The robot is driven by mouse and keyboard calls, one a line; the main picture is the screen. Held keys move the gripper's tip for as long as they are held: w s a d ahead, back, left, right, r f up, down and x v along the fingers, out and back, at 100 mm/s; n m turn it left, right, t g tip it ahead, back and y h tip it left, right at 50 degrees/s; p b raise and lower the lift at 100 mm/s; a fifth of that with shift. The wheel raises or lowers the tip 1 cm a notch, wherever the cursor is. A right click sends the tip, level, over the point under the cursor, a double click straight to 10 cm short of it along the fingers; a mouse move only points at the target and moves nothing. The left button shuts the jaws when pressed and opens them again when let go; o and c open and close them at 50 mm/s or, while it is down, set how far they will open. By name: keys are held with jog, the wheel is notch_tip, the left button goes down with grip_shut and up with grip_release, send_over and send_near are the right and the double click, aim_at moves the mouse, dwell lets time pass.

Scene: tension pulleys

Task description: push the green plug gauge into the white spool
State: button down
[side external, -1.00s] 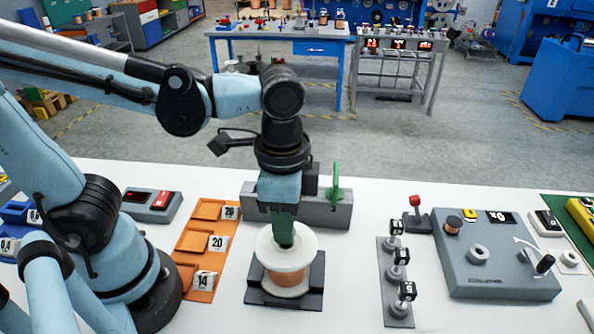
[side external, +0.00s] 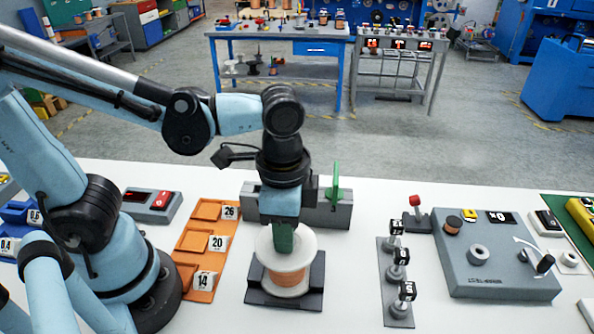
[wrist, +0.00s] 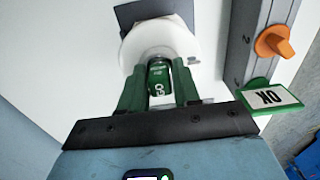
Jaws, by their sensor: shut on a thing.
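The white spool (side external: 287,249), wound with copper wire, stands on a dark base on the white table in the side external view. My gripper (side external: 285,236) points down over its middle, and its green fingers reach the spool's top flange. In the wrist view, my gripper (wrist: 160,88) is shut on the green plug gauge (wrist: 159,80), which carries white lettering. The gauge's far end is at the opening of the white spool (wrist: 160,45). How deep the gauge sits in the bore is hidden. In the side view the fingers hide the gauge.
A grey block (side external: 325,212) with an upright green piece (side external: 335,176) stands close behind the spool. Orange trays (side external: 193,240) with number tags lie left. A strip of numbered posts (side external: 397,282) and a grey control box (side external: 497,262) lie right.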

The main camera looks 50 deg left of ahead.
dwell(0.3)
jog(key=c, duration=0.7)
grip_release()
jog(key=shift+c, duration=0.2)
notch_tip(320, 180, up, 12)
